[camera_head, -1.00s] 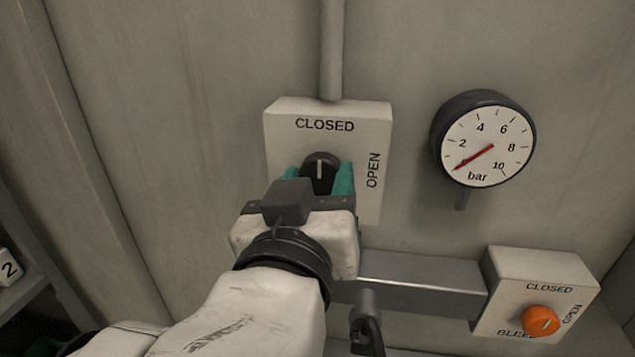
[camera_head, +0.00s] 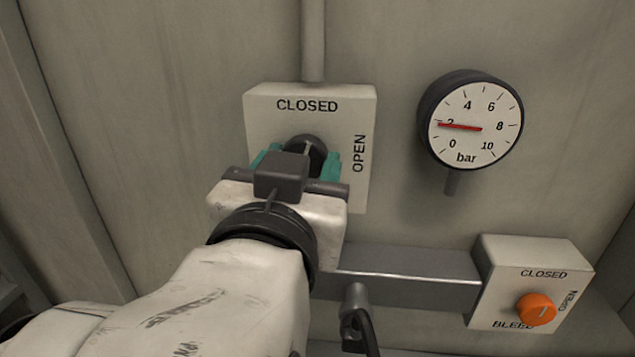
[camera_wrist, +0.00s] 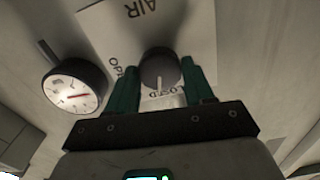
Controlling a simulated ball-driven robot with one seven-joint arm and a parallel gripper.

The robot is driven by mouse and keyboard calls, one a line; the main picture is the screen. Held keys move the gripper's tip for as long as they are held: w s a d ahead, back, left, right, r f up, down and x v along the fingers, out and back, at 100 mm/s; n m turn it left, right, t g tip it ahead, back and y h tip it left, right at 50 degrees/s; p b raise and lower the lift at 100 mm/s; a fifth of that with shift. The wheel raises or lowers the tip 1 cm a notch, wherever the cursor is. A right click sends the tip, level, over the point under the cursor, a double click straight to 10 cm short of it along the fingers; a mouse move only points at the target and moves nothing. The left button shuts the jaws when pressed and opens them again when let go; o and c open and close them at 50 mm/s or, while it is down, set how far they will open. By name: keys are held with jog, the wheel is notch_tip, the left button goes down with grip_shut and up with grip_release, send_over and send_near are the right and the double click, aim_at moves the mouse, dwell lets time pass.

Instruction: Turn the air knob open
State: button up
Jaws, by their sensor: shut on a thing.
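The black air knob (camera_head: 316,147) sits on a pale wall plate (camera_head: 262,112) marked CLOSED at the top and OPEN at the right. My gripper (camera_head: 297,163) is shut on the knob, one green finger on each side. The knob's white line leans slightly right of CLOSED, well short of OPEN. In the wrist view the knob (camera_wrist: 158,66) stands between both fingers, its line near the CLOSED lettering. My gripper hides the plate's lower part in the head view. The pressure gauge (camera_head: 490,108) has its red needle near 2 bar.
A second plate (camera_head: 490,265) at lower right, marked BLEED, carries an orange knob (camera_head: 536,309). A grey rail (camera_head: 400,275) runs below my gripper to that plate. A pipe (camera_head: 313,40) rises from the air plate. The wall between plate and gauge is clear.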

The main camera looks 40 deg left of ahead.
jog(key=shift+f+m+b, duration=0.15)
jog(key=shift+m+b, duration=4.85)
jog(key=shift+m, duration=2.1)
jog(key=o, duration=1)
jog(key=shift+o, duration=0.2)
jog(key=shift+d, duration=0.1)
